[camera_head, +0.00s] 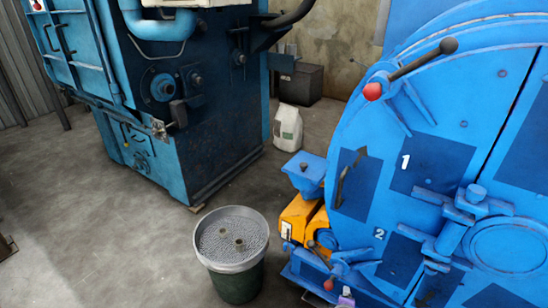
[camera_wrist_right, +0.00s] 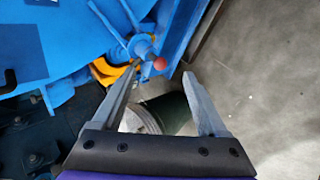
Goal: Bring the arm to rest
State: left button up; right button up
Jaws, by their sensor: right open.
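My right gripper (camera_wrist_right: 158,80) shows in the right wrist view, with its two grey fingers spread wide apart and nothing between them. Beyond the fingers, lower down, is a dark green bucket (camera_wrist_right: 174,114), partly hidden by the gripper. A lever with a red knob (camera_wrist_right: 160,63) on the blue drum machine shows just past the fingertips, apart from them as far as I can tell. In the head view the blue drum machine (camera_head: 425,165) fills the right side. My left gripper is in neither view.
The bucket (camera_head: 238,285), full of grey shot with two small brownish pieces on top, stands on the floor beside orange parts (camera_head: 297,215) and a blue hopper (camera_head: 305,170). A dark blue machine (camera_head: 215,110) stands behind left. Floor at left is clear.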

jog(key=s+a+r+m+g+y, duration=0.15)
jog(key=s+r+m, duration=0.25)
jog(key=s+m, duration=0.45)
jog(key=s+a+r+m+g+y, duration=0.1)
jog(key=s+r+m+g+y, duration=0.15)
jog(key=s+m, duration=0.65)
pick_arm(q)
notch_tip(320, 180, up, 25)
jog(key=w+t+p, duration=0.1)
jog(key=p, duration=2)
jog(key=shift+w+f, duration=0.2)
pick_arm(e)
notch_tip(320, 180, up, 26)
jog(key=s+n+t+h, duration=0.1)
jog(key=n, duration=0.1)
jog(key=shift+s+f+n, duration=0.2)
jog(key=shift+s+n, duration=0.15)
jog(key=shift+s, duration=0.05)
jog(key=shift+d, duration=0.1)
